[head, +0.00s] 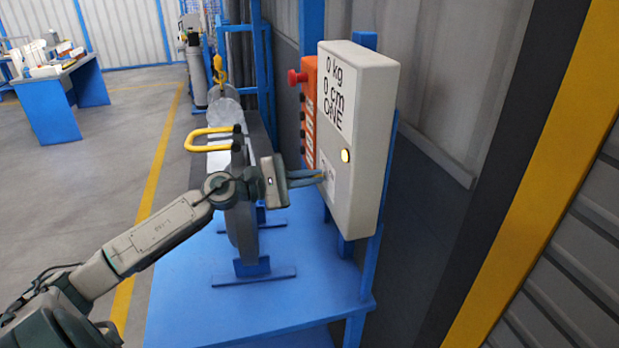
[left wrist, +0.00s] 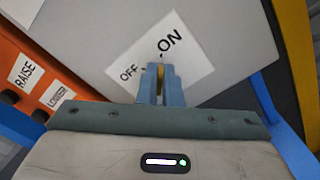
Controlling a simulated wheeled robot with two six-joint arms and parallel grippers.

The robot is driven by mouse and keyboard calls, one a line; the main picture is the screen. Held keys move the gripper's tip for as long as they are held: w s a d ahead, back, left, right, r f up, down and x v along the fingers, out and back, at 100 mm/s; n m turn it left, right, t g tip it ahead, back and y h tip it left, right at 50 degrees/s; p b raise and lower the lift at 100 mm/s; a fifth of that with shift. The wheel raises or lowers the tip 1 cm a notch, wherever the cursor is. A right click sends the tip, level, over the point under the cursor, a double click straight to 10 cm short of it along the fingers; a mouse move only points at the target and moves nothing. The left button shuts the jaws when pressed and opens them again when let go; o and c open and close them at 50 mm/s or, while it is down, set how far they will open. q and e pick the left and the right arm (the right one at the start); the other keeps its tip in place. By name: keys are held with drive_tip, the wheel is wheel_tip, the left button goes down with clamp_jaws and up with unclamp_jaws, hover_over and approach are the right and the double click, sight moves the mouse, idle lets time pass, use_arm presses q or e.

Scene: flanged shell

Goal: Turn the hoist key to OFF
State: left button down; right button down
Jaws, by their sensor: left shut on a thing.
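The pale grey control box (head: 368,140) stands on a blue frame, with a display label and a lit yellowish lamp (head: 345,156) on its front. In the left wrist view its white key label (left wrist: 195,68) shows OFF at the left and ON at the upper right. My left gripper (head: 320,176) reaches the lower front of the box. In the left wrist view its blue fingers (left wrist: 160,84) are shut on the hoist key, a small yellowish piece (left wrist: 161,70) between them. The fingers hide most of the key, so I cannot tell its exact setting.
An orange button panel (head: 308,110) with a red knob (head: 297,77) is beside the box; RAISE and LOWER labels show in the wrist view. A blue bench (head: 200,290) bears a grey flanged part with a yellow handle (head: 209,138). Open floor lies at the left.

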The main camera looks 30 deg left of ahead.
use_arm(q)
drive_tip(key=n, duration=0.8)
drive_tip(key=shift+w+a+r, duration=0.1)
drive_tip(key=shift+w+a, duration=0.05)
drive_tip(key=shift+a, duration=0.05)
drive_tip(key=shift+w+a+f+n+p, duration=0.1)
drive_tip(key=shift+n+p, duration=1)
drive_tip(key=shift+n, duration=1.25)
drive_tip(key=shift+w+a+f+n+p, duration=0.1)
drive_tip(key=shift+n+p, duration=1)
drive_tip(key=shift+n, duration=1.25)
use_arm(e)
drive_tip(key=shift+d+r, duration=0.2)
drive_tip(key=shift+r, duration=0.9)
drive_tip(key=shift+d+r, duration=0.15)
drive_tip(key=shift+r, duration=0.95)
use_arm(q)
drive_tip(key=shift+f+n, duration=0.1)
drive_tip(key=shift+n, duration=0.2)
use_arm(e)
drive_tip(key=shift+r, duration=0.1)
